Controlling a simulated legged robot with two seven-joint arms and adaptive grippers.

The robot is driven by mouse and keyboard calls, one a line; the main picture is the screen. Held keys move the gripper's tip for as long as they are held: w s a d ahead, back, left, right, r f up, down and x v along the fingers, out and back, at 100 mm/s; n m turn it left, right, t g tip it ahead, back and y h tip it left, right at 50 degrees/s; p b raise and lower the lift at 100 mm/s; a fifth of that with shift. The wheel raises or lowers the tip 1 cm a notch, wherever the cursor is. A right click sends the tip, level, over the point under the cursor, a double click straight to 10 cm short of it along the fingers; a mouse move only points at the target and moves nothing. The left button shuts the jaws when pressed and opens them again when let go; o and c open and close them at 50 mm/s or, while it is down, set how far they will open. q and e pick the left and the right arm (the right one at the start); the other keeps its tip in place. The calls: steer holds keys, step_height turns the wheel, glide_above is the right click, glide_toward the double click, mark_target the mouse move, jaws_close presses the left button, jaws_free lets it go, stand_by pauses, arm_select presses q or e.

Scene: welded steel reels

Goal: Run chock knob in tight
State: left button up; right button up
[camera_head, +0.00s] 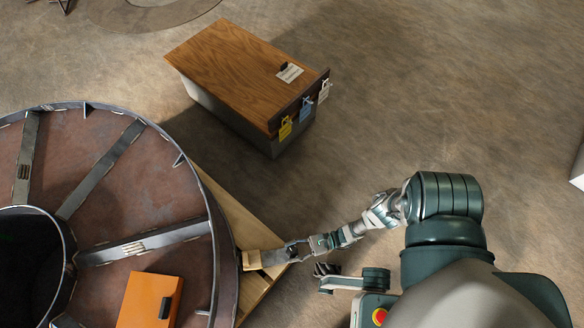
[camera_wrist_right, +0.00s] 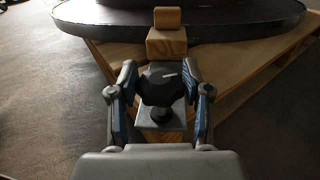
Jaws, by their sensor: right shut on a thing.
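The chock is a pale wooden block, in the wrist view (camera_wrist_right: 166,42) and the head view (camera_head: 254,261), against the rim of the steel reel (camera_head: 150,180). A black knob (camera_wrist_right: 160,88) with a white mark on top sits on a grey metal plate on the near side of the chock. My right gripper (camera_wrist_right: 160,74) has its two fingers on either side of the knob, shut on it. In the head view the right gripper (camera_head: 298,248) reaches left to the chock, and the knob is hard to make out there.
The reel rests at a wooden pallet (camera_head: 227,204) whose corner points towards me. A wood-topped cabinet (camera_head: 235,68) with coloured padlock tags stands behind. An orange box (camera_head: 140,297) with a black handle lies within the reel's outline. The floor at right is largely clear.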

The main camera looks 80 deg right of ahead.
steer(key=m+h, duration=0.1)
steer(key=h, duration=0.1)
steer(key=m+t+h, duration=0.1)
steer(key=m+h, duration=0.1)
steer(key=shift+w+r+h, duration=0.15)
steer(key=shift+w+h, duration=0.05)
steer(key=shift+h, duration=0.2)
steer(key=o, duration=1.2)
steer(key=shift+s, duration=0.1)
steer(key=shift+s, duration=0.25)
steer(key=s, duration=0.4)
steer(key=s+d, duration=0.1)
steer(key=s, duration=0.1)
steer(key=shift+s, duration=0.4)
